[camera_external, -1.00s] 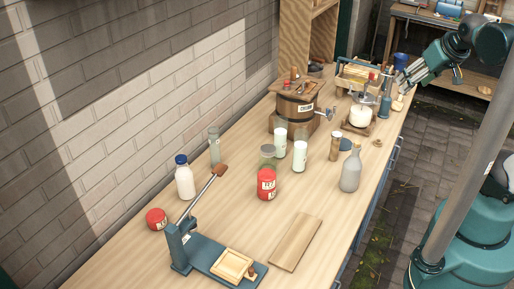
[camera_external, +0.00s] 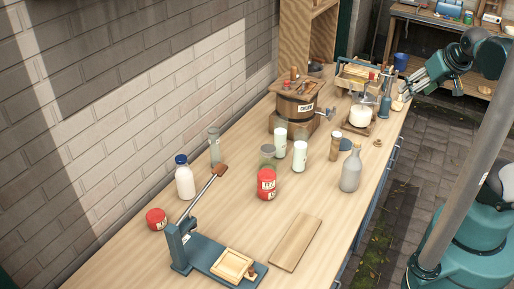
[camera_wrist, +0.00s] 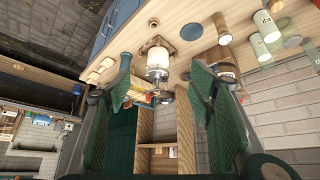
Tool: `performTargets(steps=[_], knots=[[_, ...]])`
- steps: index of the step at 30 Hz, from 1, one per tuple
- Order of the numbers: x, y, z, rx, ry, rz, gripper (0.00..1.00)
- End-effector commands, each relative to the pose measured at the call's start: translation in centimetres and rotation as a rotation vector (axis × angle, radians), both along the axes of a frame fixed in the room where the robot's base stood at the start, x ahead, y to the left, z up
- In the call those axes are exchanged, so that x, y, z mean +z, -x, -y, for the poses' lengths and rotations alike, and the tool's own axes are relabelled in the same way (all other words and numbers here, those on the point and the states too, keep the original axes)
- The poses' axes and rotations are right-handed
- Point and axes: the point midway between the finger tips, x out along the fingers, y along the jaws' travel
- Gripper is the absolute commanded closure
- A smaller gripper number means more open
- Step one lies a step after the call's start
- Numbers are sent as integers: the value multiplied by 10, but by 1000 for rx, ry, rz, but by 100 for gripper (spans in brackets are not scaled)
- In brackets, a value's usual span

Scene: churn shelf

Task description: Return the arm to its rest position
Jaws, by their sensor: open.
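My gripper (camera_external: 406,92) is at the upper right of the external view, by the far right end of the wooden workbench (camera_external: 150,262). In the wrist view my gripper (camera_wrist: 160,95) shows its two green fingers wide apart, with nothing held between them. Beyond the fingers, a glass jar with white contents (camera_wrist: 157,57) appears on the bench. The same jar (camera_external: 360,115) stands on a small wooden base in the external view. The teal arm reaches in from the right.
The bench holds a churn barrel (camera_external: 296,104), milk glasses (camera_external: 300,152), a red-labelled jar (camera_external: 267,182), a grey bottle (camera_external: 350,172), a white bottle (camera_external: 185,181), a board (camera_external: 296,243) and a lever press (camera_external: 180,248). A crate (camera_external: 357,77) stands near my gripper. The paved floor (camera_external: 440,125) is clear.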

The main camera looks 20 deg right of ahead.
Motion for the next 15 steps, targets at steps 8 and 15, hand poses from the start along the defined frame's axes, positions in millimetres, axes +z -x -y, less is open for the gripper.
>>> performTargets(steps=[8,15], knots=[[-47,0,0,0,0,0,47],[-63,0,0,0,0,0,47]])
